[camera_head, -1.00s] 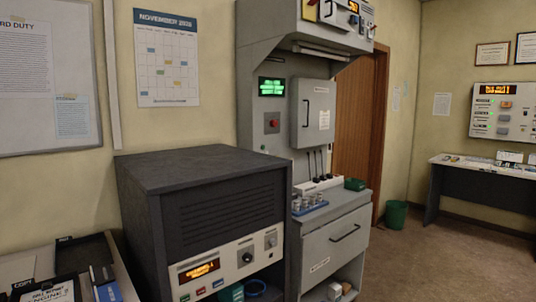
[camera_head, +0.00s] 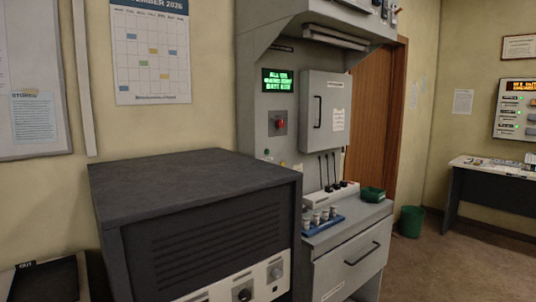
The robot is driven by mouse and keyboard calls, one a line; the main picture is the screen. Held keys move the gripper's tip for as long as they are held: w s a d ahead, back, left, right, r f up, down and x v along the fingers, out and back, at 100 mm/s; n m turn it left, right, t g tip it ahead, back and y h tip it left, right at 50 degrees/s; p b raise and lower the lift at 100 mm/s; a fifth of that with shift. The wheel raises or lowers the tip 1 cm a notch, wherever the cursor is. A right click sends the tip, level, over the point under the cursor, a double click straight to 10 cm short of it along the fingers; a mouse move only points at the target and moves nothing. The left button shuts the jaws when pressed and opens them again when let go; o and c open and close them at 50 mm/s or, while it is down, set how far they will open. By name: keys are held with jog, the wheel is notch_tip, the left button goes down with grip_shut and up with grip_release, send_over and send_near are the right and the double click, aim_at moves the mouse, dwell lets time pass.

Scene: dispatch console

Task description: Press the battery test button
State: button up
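I cannot tell which control is the battery test button; no such label is readable. A tall grey cabinet (camera_head: 256,40) stands in the middle of the head view. It has a lit green text display (camera_head: 278,80), whose bottom line seems to start with "BATT". Below the display is a red round button (camera_head: 280,123) on a small plate. A small green spot (camera_head: 267,152) shows lower on the same face. A wall panel (camera_head: 508,110) at the right edge has an orange display and several buttons, partly cut off. My gripper is not in view.
A dark grey console (camera_head: 190,190) with knobs (camera_head: 275,271) stands in front, left of the cabinet. Several small cylinders stand in a blue tray (camera_head: 322,226) on the cabinet's ledge, near a green box (camera_head: 372,194). A green bin (camera_head: 411,221) and dark desk (camera_head: 490,200) stand right, with open floor before them.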

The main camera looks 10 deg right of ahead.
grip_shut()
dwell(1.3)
